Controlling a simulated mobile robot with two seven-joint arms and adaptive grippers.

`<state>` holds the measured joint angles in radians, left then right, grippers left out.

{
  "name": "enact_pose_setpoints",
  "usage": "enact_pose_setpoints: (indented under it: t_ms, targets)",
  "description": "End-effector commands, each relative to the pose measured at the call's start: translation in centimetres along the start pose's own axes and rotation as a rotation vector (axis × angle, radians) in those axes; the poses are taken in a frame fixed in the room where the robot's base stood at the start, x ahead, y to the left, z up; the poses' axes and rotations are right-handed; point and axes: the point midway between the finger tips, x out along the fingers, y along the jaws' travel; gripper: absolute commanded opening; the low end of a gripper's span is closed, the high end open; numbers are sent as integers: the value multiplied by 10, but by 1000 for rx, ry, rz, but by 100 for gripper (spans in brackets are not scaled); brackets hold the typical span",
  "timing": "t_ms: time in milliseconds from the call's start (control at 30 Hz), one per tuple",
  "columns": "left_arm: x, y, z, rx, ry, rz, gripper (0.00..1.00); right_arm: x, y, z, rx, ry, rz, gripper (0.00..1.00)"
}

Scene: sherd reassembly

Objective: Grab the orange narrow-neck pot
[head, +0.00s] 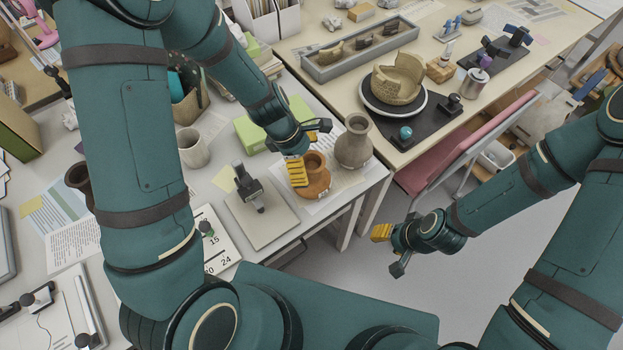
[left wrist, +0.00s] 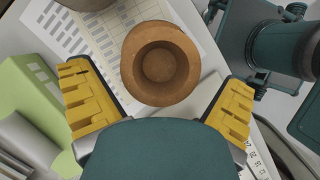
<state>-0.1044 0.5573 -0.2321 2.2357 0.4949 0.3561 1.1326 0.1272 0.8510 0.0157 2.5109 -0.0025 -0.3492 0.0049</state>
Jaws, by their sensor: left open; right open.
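The orange narrow-neck pot (head: 314,181) stands upright on printed paper near the edge of the left table. In the left wrist view the pot (left wrist: 160,64) shows from above, its round mouth just beyond and between the fingers. My left gripper (head: 308,150) is over the pot, with a yellow finger pad at the pot's left side. In the left wrist view my left gripper (left wrist: 157,105) is open, with yellow pads apart on both sides. I cannot tell whether either pad touches the pot. My right gripper (head: 388,248) is open and empty, over the floor right of the table.
A grey-brown vase (head: 354,142) stands close behind the pot on the right. A small scale-like plate (head: 262,218) with a dark device lies to the left.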

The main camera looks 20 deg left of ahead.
Motion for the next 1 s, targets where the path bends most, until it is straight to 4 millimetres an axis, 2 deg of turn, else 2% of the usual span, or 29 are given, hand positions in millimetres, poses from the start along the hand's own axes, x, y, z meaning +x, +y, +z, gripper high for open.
enact_pose_setpoints:
  t_ms: [33,100,333,367,400,533,567,600,667,1000]
  targets:
    - [11,0,-1,1,0,-2,100,6,2,0,0,2,0,47]
    - [18,0,-1,1,0,-1,100,8,3,-1,0,3,0,47]
    - [19,0,0,1,0,1,100,7,3,-1,0,4,0,47]
    - [19,0,0,1,0,1,96,7,3,-1,0,4,0,47]
    - [19,0,0,1,0,0,82,7,3,-1,0,4,0,47]
    - [19,0,0,1,0,0,37,7,3,-1,0,5,0,47]
    - [19,0,0,1,0,0,30,7,3,-1,0,5,0,47]
    - [19,0,0,1,0,0,26,7,3,-1,0,5,0,47]
    - [19,0,0,1,0,0,24,7,3,-1,0,5,0,47]
    - [18,1,1,2,-1,1,23,7,3,-1,0,4,0,47]
